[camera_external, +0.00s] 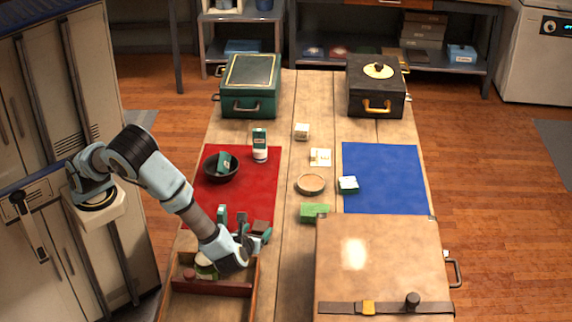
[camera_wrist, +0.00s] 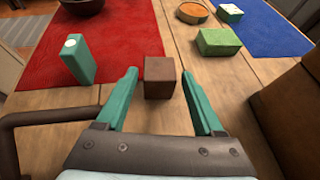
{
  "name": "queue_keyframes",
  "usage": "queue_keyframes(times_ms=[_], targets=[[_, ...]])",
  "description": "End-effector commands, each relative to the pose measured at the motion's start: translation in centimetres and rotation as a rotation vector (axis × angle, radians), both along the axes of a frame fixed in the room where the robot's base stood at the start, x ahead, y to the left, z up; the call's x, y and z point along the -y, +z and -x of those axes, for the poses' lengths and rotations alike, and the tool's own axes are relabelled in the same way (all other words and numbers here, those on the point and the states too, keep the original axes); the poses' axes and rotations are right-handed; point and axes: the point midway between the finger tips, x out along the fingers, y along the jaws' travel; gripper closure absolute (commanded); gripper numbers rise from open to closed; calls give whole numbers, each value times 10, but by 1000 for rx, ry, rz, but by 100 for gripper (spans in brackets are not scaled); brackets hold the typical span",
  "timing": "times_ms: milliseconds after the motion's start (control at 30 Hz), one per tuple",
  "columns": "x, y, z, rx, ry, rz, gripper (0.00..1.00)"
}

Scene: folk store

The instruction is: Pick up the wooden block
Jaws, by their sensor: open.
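The wooden block is a small dark brown cube (camera_wrist: 159,77) on the table, near the edge of the red mat. In the wrist view it lies between and just ahead of the two teal fingertips, with a gap on each side. The same brown block (camera_external: 261,227) shows partly in the external view, close to the fingers. My gripper (camera_wrist: 160,88) is open and empty, reaching low over the table; it also shows in the external view (camera_external: 254,231).
A teal box (camera_wrist: 80,59) stands left of the block. A green block (camera_wrist: 218,41) lies farther right. A large tan case (camera_external: 376,255) stands right of my gripper. A wooden tray (camera_external: 215,286) is below my wrist. A dark bowl (camera_external: 210,174) sits on the red mat (camera_external: 255,190).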

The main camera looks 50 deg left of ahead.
Motion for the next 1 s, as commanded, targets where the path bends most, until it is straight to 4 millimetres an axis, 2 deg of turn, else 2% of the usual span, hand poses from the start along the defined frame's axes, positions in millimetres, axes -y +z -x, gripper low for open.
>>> queue_keyframes(times_ms=[200, 500, 1000], targets=[[-14, -13, -20, 0, 1, 0, 30], [-15, -15, -23, 0, 0, 2, 32], [-15, -14, -22, 0, 1, 2, 88]])
